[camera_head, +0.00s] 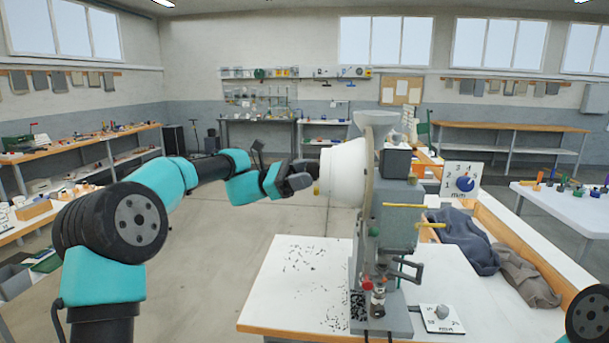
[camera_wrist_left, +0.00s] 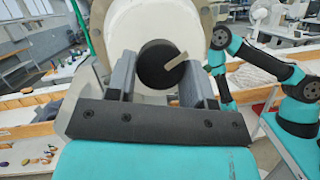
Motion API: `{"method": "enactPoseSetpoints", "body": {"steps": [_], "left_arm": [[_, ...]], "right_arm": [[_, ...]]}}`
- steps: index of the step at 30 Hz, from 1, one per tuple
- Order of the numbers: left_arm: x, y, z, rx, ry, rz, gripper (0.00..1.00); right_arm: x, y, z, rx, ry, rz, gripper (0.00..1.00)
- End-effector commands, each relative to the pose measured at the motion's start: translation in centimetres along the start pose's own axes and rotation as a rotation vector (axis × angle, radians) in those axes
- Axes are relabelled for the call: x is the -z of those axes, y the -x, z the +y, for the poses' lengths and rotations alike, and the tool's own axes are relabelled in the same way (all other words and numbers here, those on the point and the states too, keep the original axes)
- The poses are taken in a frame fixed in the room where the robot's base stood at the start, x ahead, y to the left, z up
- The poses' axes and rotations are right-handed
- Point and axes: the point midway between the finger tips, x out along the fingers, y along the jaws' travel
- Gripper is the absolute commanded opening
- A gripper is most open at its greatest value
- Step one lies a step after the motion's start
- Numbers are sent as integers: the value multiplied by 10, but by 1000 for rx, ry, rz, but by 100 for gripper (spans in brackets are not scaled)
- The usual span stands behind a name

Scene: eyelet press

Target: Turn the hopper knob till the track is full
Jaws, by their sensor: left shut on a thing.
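The eyelet press (camera_head: 400,225) stands upright on the white bench, with a white hopper drum (camera_head: 343,172) on its left side. My left gripper (camera_head: 303,178) reaches the drum's left face from the left. In the left wrist view, a round black knob (camera_wrist_left: 155,68) with a tan pointer sits on the drum's face (camera_wrist_left: 140,22). My left gripper's fingers (camera_wrist_left: 158,80) lie on both sides of the knob, shut on it. A tan curved strip, apparently the track (camera_head: 369,180), runs down beside the drum; its fill cannot be told. My right gripper is not visible.
Small dark bits (camera_head: 300,258) are scattered on the white bench (camera_head: 285,295) left of the press. Dark cloths (camera_head: 465,240) lie at the right.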

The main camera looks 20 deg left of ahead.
Motion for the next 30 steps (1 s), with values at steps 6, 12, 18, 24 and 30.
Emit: {"method": "enactPoseSetpoints", "body": {"steps": [6,12,18,24,30], "left_arm": [[0,0,2,75,-193,8,24],[0,-1,3,141,-370,14,24],[-1,-1,4,208,-549,21,24],[-2,-1,5,274,-726,26,24],[-3,-2,6,341,-903,33,24]], "right_arm": [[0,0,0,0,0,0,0],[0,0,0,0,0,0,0],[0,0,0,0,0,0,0],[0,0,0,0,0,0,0],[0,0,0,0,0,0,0]]}}
